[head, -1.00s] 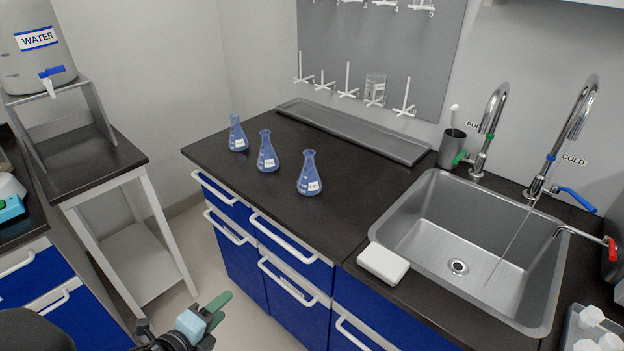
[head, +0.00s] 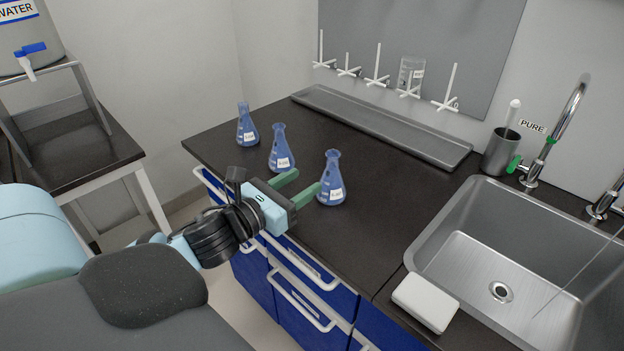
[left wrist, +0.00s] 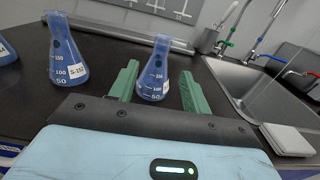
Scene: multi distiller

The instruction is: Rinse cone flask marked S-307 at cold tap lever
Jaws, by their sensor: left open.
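Three blue cone flasks stand upright in a row on the dark counter: a left one (head: 247,126), a middle one (head: 281,150) and a right one (head: 332,180). Their labels are too small to read in the head view. My left gripper (head: 307,181) is open at the counter's front edge, its green fingers pointing at the right flask. In the left wrist view the right flask (left wrist: 155,75) shows ahead between the fingers, its label mostly hidden; the neighbouring flask (left wrist: 68,60) reads about S-152. The cold tap (head: 604,205) is cut off at the right edge; its blue lever (left wrist: 250,56) shows in the wrist view.
The steel sink (head: 470,225) is at the right, with a thin water stream (head: 572,283) over it. A white block (head: 426,301) lies at its front left. The pure-water tap (head: 552,140), a dark cup (head: 502,152) and a long tray (head: 385,125) stand behind.

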